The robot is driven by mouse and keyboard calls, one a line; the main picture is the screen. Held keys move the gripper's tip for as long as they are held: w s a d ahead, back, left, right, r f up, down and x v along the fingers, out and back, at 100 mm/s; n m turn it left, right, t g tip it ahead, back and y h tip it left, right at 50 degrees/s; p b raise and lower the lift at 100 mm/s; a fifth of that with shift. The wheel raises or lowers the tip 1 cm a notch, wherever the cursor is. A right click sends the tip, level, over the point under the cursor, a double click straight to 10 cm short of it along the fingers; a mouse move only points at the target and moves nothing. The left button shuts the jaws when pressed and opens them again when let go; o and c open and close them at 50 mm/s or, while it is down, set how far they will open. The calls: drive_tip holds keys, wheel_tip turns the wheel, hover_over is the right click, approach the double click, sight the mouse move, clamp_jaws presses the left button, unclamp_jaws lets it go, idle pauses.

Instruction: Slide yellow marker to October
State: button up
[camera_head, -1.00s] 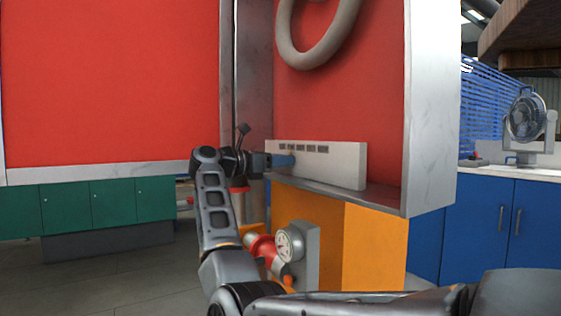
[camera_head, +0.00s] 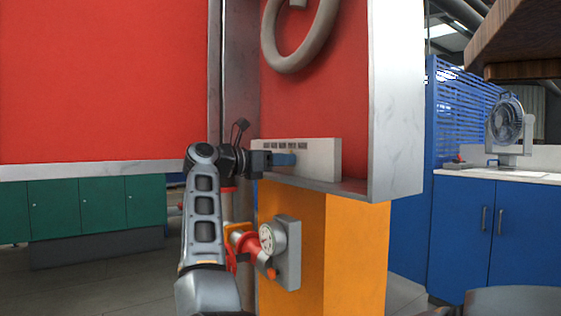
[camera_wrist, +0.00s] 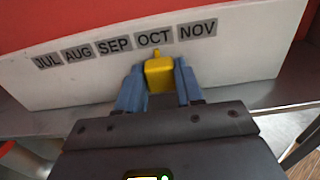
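The white month board (camera_head: 322,160) stands on a ledge in the red-backed alcove. In the wrist view the board (camera_wrist: 235,68) shows the labels JUL, AUG, SEP, OCT and NOV. The yellow marker (camera_wrist: 159,73) sits below the OCT label (camera_wrist: 153,37), with its narrow tip just under that label, slightly right of its middle. My gripper (camera_wrist: 160,84) has its blue fingers on both sides of the marker, close against it. In the head view my gripper (camera_head: 287,160) reaches the board's front from the left, and the marker is hidden there.
A metal ledge (camera_head: 350,188) runs under the board, above an orange cabinet (camera_head: 352,250) with a gauge (camera_head: 267,238) and a red fitting. A thick grey ring (camera_head: 322,45) hangs above. The alcove's pale side wall (camera_head: 398,110) bounds the right.

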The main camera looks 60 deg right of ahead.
drive_tip(key=o, duration=0.4)
drive_tip(key=shift+b+v, duration=0.65)
drive_tip(key=shift+v, duration=3.25)
drive_tip(key=s+a+f+m+t+p, duration=0.1)
drive_tip(key=s+a+f+m+t, duration=0.3)
drive_tip(key=a+f+m+t, duration=0.5)
drive_tip(key=s+a+f+m+t, duration=0.3)
drive_tip(key=a+f+m+t, duration=0.3)
drive_tip(key=f+m+t, duration=0.45)
drive_tip(key=s+a+f+m+t+p, duration=0.1)
drive_tip(key=s+a+f+m+t, duration=0.3)
drive_tip(key=a+f+m+t, duration=0.55)
drive_tip(key=s+a+f+n+g+y, duration=0.1)
drive_tip(key=s+a+f+n+y, duration=0.1)
drive_tip(key=s+a+n+y, duration=0.3)
drive_tip(key=s+a+f+n+g+y, duration=0.2)
drive_tip(key=s+a+n+y, duration=0.3)
drive_tip(key=s, duration=0.7)
drive_tip(key=s+a+f+n+g+y, duration=0.2)
drive_tip(key=s+a+f+n+y, duration=0.1)
drive_tip(key=s+a+n+y, duration=0.2)
drive_tip(key=shift+s+f+n, duration=0.1)
drive_tip(key=shift+s+n, duration=1)
drive_tip(key=shift+s, duration=0.6)
